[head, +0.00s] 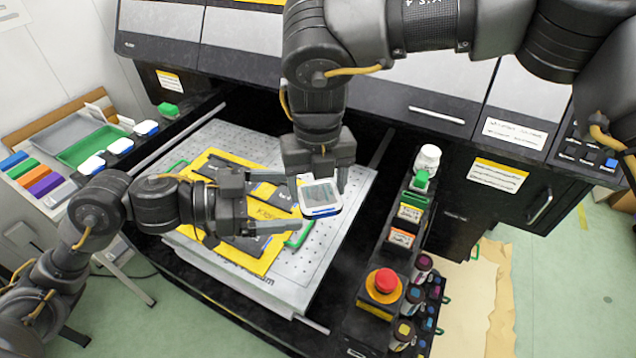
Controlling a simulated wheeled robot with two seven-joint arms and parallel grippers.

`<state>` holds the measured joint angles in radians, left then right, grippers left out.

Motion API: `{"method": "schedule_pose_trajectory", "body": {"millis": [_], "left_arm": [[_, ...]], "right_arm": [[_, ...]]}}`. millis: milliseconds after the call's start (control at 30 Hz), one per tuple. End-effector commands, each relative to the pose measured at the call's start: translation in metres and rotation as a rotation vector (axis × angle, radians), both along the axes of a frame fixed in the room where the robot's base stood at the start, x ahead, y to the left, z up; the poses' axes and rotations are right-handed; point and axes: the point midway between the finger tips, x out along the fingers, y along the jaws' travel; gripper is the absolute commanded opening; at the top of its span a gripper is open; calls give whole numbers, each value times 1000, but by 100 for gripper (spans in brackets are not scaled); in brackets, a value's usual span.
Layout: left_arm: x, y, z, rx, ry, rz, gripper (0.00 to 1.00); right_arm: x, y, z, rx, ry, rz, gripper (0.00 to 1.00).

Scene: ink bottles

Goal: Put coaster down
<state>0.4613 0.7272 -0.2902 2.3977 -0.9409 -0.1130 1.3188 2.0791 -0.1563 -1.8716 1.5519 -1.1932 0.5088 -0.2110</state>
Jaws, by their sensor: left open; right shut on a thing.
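The coaster (321,197), a small white rounded square with a grey face and a blue lower edge, is in the head view above the perforated metal plate. My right gripper (320,186) reaches down from above and is shut on it, with a finger at each side. My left gripper (290,204) comes in from the left and is open, its fingertips pointing toward the coaster's left side. I cannot tell whether they touch it. The coaster's underside and its height above the plate are hidden.
A yellow and black board (250,258) lies on the metal plate (347,225), partly under my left arm. A black rail at right carries a red button (385,281), ink bottles (403,332) and a white bottle (428,158). Trays (90,145) stand at left. The printer body (430,105) is behind.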

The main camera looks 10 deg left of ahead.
Motion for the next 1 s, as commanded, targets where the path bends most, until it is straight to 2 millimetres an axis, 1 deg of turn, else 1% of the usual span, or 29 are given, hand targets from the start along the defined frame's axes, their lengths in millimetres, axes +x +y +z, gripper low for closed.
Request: {"method": "schedule_pose_trajectory", "body": {"millis": [33, 100, 200, 300, 400, 567, 633, 667, 767, 833, 867, 900, 967, 1000], "left_arm": [[-4, 11, 0, 6, 2, 4, 92], [-9, 24, 3, 5, 3, 3, 92], [-15, 39, 7, 4, 2, 2, 92], [-19, 50, 10, 1, 2, 2, 92], [-22, 57, 12, 1, 3, 0, 92], [-23, 60, 13, -1, 1, -1, 92], [-21, 62, 12, 1, -1, 6, 92], [-18, 63, 11, 4, -1, 13, 92], [-2, 77, 4, 25, -11, 56, 92], [15, 93, -4, 52, -25, 105, 92], [24, 102, -9, 68, -31, 131, 92], [37, 117, -17, 93, -40, 169, 92], [56, 142, -30, 139, -55, 228, 92], [68, 160, -39, 173, -64, 268, 92]], "right_arm": [[0, 0, 0, 0, 0, 0, 40], [0, 0, 0, 0, 0, 0, 40], [0, 0, 0, 0, 0, 0, 40], [0, 0, 0, 0, 0, 0, 40], [0, 0, 0, 0, 0, 0, 40], [0, 0, 0, 0, 0, 0, 40], [0, 0, 0, 0, 0, 0, 40], [0, 0, 0, 0, 0, 0, 40], [0, 0, 0, 0, 0, 0, 40], [0, 0, 0, 0, 0, 0, 40], [0, 0, 0, 0, 0, 0, 40], [0, 0, 0, 0, 0, 0, 40], [0, 0, 0, 0, 0, 0, 40], [0, 0, 0, 0, 0, 0, 40]]}}
